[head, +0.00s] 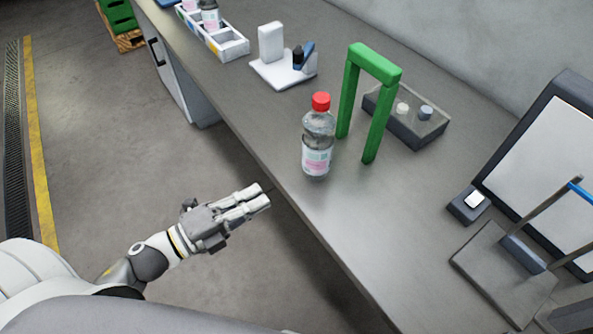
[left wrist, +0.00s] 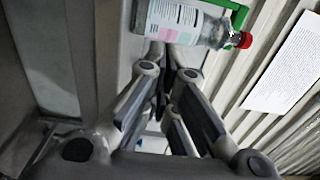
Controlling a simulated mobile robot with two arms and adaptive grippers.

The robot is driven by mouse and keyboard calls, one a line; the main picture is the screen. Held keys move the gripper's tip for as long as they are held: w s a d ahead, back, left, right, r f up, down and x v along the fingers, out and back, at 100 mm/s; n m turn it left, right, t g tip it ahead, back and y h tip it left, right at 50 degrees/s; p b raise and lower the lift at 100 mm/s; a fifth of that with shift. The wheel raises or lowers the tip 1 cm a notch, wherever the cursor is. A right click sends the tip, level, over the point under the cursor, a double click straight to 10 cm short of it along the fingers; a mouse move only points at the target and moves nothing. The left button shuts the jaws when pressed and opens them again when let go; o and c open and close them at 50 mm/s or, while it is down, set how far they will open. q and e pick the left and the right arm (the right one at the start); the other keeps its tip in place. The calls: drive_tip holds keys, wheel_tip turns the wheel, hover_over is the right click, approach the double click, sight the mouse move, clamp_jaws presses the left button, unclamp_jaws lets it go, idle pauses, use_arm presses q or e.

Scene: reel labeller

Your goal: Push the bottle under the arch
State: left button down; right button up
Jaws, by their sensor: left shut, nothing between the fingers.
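The clear bottle (head: 318,140) with a red cap and a pink-and-white label stands upright on the grey table, just in front of the green arch (head: 375,62). The arch stands on the table with its opening behind the bottle and to its right. My left gripper (head: 264,197) is shut and empty, off the table's front edge, to the left of and nearer than the bottle. In the left wrist view the bottle (left wrist: 190,22) lies beyond the fingertips (left wrist: 172,50), with part of the green arch behind it. My right gripper is not in view.
A dark box with two knobs (head: 405,115) sits behind the arch. A white stand (head: 285,70) and a sectioned tray (head: 225,42) are farther left. A monitor (head: 550,150), small device (head: 469,205) and reel stand (head: 503,270) are at right. Table front is clear.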

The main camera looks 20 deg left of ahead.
use_arm(q)
drive_tip(key=p, duration=0.2)
approach(309, 168)
drive_tip(key=x, duration=0.5)
drive_tip(key=shift+w+d+r, duration=0.15)
drive_tip(key=shift+r, duration=0.05)
drive_tip(key=shift+w+d+p, duration=0.35)
drive_tip(key=shift+w+d, duration=0.05)
drive_tip(key=shift+w, duration=0.1)
drive_tip(key=shift+w+d+f, duration=0.1)
drive_tip(key=shift+w, duration=0.05)
